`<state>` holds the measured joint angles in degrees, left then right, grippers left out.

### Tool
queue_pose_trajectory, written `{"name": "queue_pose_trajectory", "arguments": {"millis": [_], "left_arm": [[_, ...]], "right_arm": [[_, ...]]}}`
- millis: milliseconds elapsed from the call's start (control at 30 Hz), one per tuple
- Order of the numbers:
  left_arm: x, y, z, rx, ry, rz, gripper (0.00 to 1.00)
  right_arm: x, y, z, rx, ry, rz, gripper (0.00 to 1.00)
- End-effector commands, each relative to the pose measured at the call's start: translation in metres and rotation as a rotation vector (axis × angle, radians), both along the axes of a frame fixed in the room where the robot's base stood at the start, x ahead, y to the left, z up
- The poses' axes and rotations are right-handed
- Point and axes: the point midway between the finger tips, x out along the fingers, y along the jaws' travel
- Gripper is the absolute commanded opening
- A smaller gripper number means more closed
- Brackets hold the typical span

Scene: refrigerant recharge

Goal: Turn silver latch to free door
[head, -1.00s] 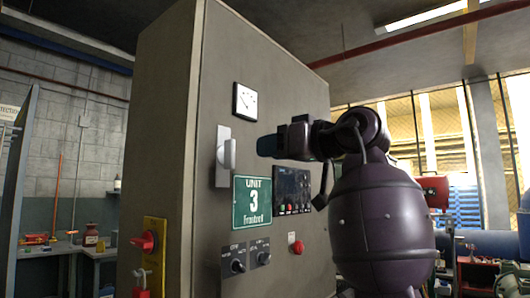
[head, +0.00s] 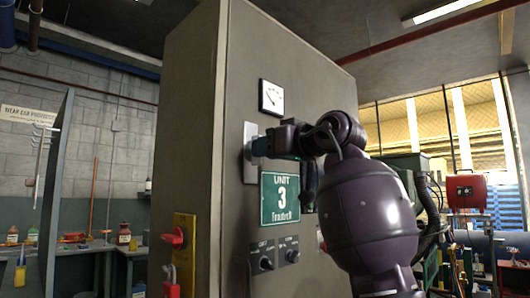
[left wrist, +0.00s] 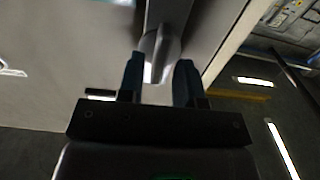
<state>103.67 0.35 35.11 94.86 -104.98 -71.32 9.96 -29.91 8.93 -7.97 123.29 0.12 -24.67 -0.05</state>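The silver latch (head: 249,170) is on the front of the grey cabinet (head: 236,100), above the green Unit 3 sign (head: 280,198). My left gripper (head: 262,146) is at the latch and hides most of its handle in the head view. In the left wrist view the latch handle (left wrist: 160,48) stands out from its plate, just ahead of and between the tips of my left gripper (left wrist: 159,78). The fingers are apart, with a visible gap on each side of the handle; contact is not visible. My right gripper is not in view.
A gauge (head: 271,97) sits above the latch. Two dark knobs (head: 278,256) are below the sign. A red switch on a yellow plate (head: 185,250) is on the cabinet's left side. A workbench (head: 120,250) with bottles stands behind at left.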

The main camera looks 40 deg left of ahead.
Motion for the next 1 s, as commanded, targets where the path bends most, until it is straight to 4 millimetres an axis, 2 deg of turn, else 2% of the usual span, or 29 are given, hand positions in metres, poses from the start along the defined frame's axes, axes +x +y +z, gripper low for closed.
{"name": "queue_pose_trajectory", "arguments": {"millis": [33,200,400,800,1000], "left_arm": [[0.000,-0.002,0.000,0.001,0.000,-0.002,0.24],[0.000,-0.002,0.001,0.001,0.000,-0.001,0.00],[0.000,-0.002,0.000,0.000,-0.023,-0.001,0.00],[0.001,-0.002,0.000,-0.023,-0.337,-0.002,0.00],[0.000,-0.003,0.002,-0.028,-0.395,-0.003,0.00]], "right_arm": [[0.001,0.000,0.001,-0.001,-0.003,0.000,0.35],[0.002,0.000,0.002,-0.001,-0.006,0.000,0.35],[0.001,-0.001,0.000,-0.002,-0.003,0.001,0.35],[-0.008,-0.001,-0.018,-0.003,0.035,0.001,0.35],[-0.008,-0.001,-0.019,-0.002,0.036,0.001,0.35]]}}
